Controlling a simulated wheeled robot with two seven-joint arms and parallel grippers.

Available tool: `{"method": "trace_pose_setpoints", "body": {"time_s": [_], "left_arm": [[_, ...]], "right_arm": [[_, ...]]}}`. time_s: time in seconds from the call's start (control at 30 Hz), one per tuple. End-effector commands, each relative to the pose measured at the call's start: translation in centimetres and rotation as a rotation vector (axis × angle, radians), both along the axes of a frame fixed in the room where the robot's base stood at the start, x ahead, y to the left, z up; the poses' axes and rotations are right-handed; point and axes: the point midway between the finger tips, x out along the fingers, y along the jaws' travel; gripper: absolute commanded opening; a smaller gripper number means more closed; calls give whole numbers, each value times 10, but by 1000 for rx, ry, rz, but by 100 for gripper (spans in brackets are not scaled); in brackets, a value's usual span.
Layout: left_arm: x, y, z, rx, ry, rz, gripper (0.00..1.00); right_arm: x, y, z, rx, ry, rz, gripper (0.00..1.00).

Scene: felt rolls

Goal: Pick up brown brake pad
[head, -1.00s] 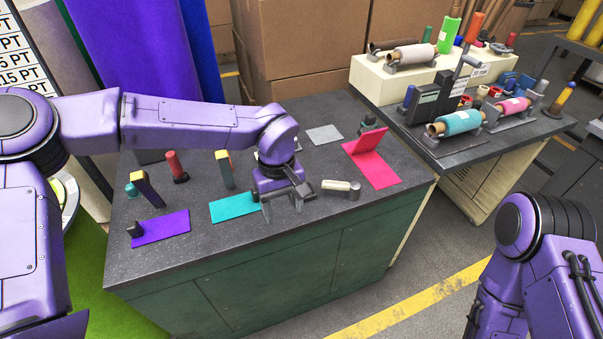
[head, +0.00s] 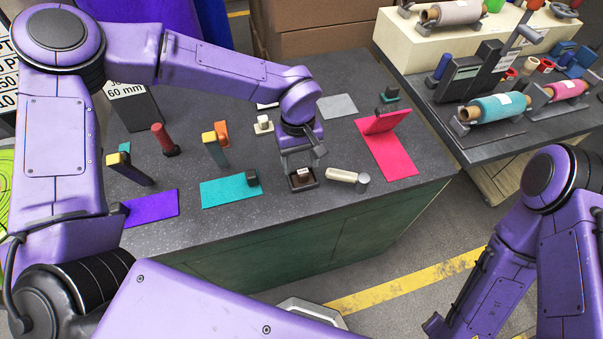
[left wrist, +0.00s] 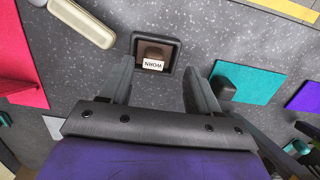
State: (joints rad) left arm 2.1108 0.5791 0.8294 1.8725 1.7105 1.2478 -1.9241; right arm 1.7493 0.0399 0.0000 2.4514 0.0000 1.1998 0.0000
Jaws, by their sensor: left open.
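The brown brake pad (head: 302,180) lies in a small dark square tray near the table's front edge, and a white label is at it. In the left wrist view the pad (left wrist: 153,52) is a dark brown block, with the label, reading WORN upside down, beside it. My left gripper (head: 299,163) is open and empty, pointing down just above the tray. In the left wrist view the fingers (left wrist: 160,84) are spread wide, with the tray ahead of their tips, roughly between them. My right arm shows at the right, but its gripper is not in view.
A teal felt (head: 226,193) with a dark block (head: 252,178) lies left. Farther left are a purple felt (head: 153,207) and a red-handled tool (head: 163,137).

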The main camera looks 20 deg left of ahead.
Motion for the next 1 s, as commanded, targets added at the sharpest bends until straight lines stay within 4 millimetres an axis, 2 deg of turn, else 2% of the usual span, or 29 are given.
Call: {"method": "trace_pose_setpoints", "body": {"time_s": [0.1, 0.2, 0.3, 0.47, 0.5, 0.67, 0.7, 1.0], "left_arm": [[1, -1, -21, 4, 9, -1, 62], [2, -2, -39, 2, 5, -1, 62], [1, -2, -47, 2, 5, 0, 62], [1, -3, -48, 2, 5, -1, 62], [1, -3, -47, 2, 5, -1, 58], [1, -3, -47, 1, 5, -2, 6], [1, -3, -47, 2, 5, -1, 0], [1, -3, -47, 2, 5, -2, 0]], "right_arm": [[0, 0, 13, 0, -2, 0, 43], [1, 0, 14, 0, -2, 0, 43], [1, 0, 15, 0, -2, 0, 43], [1, 0, 14, 0, -2, 0, 43], [1, 0, 14, 0, -2, 0, 43], [1, 0, 14, 0, -2, 0, 43], [1, 0, 14, 0, -2, 0, 43], [1, 0, 13, 0, -2, 0, 43]]}}
